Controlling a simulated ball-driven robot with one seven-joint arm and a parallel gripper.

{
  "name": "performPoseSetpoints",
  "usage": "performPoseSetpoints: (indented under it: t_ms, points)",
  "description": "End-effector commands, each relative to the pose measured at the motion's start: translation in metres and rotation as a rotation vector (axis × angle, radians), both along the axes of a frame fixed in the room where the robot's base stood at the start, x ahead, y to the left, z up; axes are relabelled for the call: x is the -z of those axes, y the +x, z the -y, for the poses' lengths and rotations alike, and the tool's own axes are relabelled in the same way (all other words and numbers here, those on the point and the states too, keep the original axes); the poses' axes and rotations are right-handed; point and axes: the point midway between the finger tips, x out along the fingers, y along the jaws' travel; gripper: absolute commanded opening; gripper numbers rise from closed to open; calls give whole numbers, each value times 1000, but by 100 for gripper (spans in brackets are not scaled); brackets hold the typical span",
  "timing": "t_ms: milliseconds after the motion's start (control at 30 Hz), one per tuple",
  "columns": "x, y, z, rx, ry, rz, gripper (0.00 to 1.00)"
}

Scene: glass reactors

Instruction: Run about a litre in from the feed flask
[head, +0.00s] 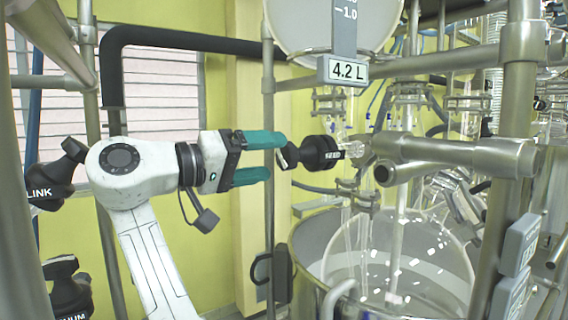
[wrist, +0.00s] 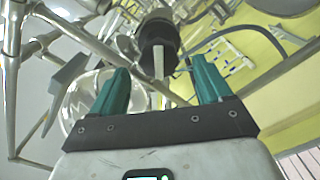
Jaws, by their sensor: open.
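The feed flask (head: 300,25) hangs at the top of the head view, with a level scale on it and a "4.2 L" display (head: 348,70) below. A black valve knob marked FEED (head: 318,153) sits under it, its handle pointing left. My gripper (head: 278,158) has teal fingers, open and empty, just left of the knob, which lies at about the gap's height. In the wrist view the knob (wrist: 158,42) shows beyond and between the open fingers (wrist: 160,88), apart from them. The glass reactor vessel (head: 440,255) stands below in a metal jacket.
Metal frame posts (head: 268,200) and horizontal bars stand around the glassware. Another black knob marked LINK (head: 52,180) is at the left, with a further black knob (head: 68,290) below it. Grey boxes (head: 518,245) are fixed to the right post.

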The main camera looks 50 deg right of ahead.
Motion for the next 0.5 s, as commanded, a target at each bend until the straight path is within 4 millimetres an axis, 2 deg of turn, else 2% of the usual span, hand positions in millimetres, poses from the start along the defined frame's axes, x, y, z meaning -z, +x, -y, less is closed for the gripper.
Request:
performPoseSetpoints:
  t_ms: [100,200,500]
  points:
    - [1,6,-21,-2,-1,1,78]
    - [1,10,-32,-1,0,-1,78]
    - [0,13,-44,1,-1,0,78]
